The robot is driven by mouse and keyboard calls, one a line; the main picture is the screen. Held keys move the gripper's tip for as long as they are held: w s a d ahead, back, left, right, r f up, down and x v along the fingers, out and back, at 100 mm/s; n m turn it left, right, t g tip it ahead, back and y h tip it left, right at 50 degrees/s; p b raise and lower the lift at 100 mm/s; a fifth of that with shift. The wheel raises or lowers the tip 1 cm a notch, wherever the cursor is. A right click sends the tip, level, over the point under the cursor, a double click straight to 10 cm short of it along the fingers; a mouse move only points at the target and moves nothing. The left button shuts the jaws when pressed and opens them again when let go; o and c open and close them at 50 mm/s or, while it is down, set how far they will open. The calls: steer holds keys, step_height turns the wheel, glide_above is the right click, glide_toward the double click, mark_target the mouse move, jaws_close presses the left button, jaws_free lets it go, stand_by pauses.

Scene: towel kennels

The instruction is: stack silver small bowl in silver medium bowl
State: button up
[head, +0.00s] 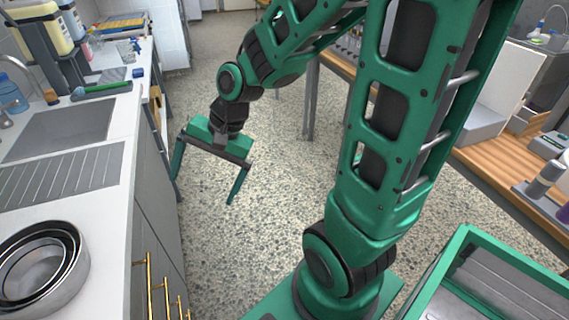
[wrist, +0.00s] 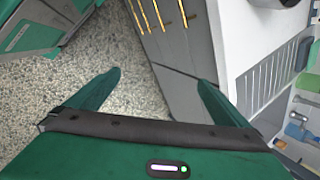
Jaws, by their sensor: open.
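Silver round bowls (head: 72,284) sit on the white counter at the lower left of the head view, one inside another, with dark shaded bands between their rims. The innermost bowl (head: 36,270) shows a light floor. I cannot tell for certain which rim belongs to the small bowl and which to the medium one. The left edge of the bowls is cut off. My gripper (head: 203,190) is open and empty, pointing down over the floor to the right of the counter front, well apart from the bowls. Its two green fingers also show in the wrist view (wrist: 160,79).
The white counter (head: 110,215) holds a sink (head: 62,130) and a ribbed drainboard (head: 60,184) behind the bowls. Gold handles (head: 149,285) stick out from the grey cabinet front. Bottles stand farther back. A wooden table (head: 500,175) is at the right. Speckled floor lies between.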

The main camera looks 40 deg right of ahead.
steer(key=s+d+r+n+g+h, duration=0.1)
steer(key=s+d+r+n+h, duration=0.1)
steer(key=s+d, duration=0.6)
steer(key=s+d+r+n+g+h, duration=0.1)
steer(key=s+d+r+n+h, duration=0.1)
steer(key=s+d, duration=0.7)
steer(key=shift+s+d+g, duration=0.3)
steer(key=shift+d, duration=0.8)
